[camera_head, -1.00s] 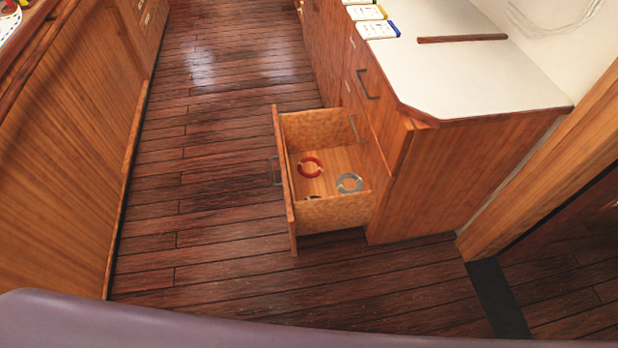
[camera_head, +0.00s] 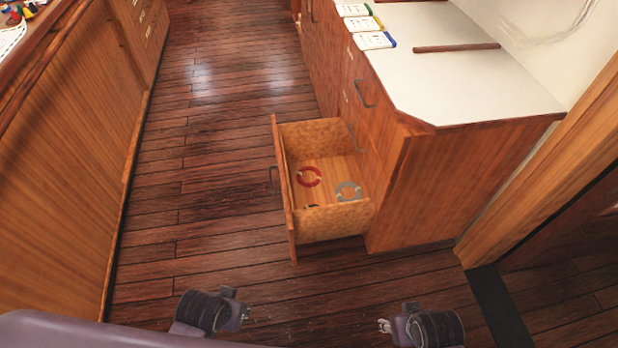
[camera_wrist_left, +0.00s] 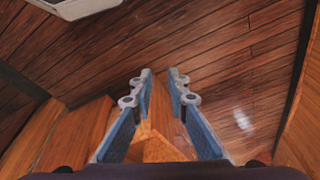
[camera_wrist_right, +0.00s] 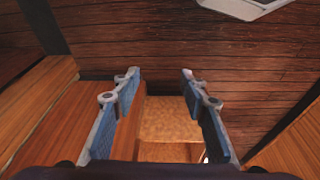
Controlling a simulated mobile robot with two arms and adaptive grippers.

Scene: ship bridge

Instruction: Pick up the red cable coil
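The red cable coil (camera_head: 309,176) lies flat on the floor of the open drawer (camera_head: 337,217), near its left side in the head view. A grey coil (camera_head: 348,191) lies to its right in the same drawer. A small dark thing at the drawer's front wall is mostly hidden. My left gripper (camera_head: 246,313) and right gripper (camera_head: 384,325) are low in the head view, both well apart from the drawer. In the left wrist view the fingers (camera_wrist_left: 160,78) are parted and empty. In the right wrist view the fingers (camera_wrist_right: 160,76) are also parted and empty.
The drawer sticks out from a wooden cabinet with a white top (camera_head: 455,85), which carries several labelled blocks (camera_head: 375,40) and a wooden strip (camera_head: 456,48). A wooden console (camera_head: 70,160) stands on the left. The plank floor (camera_head: 205,190) between them is clear.

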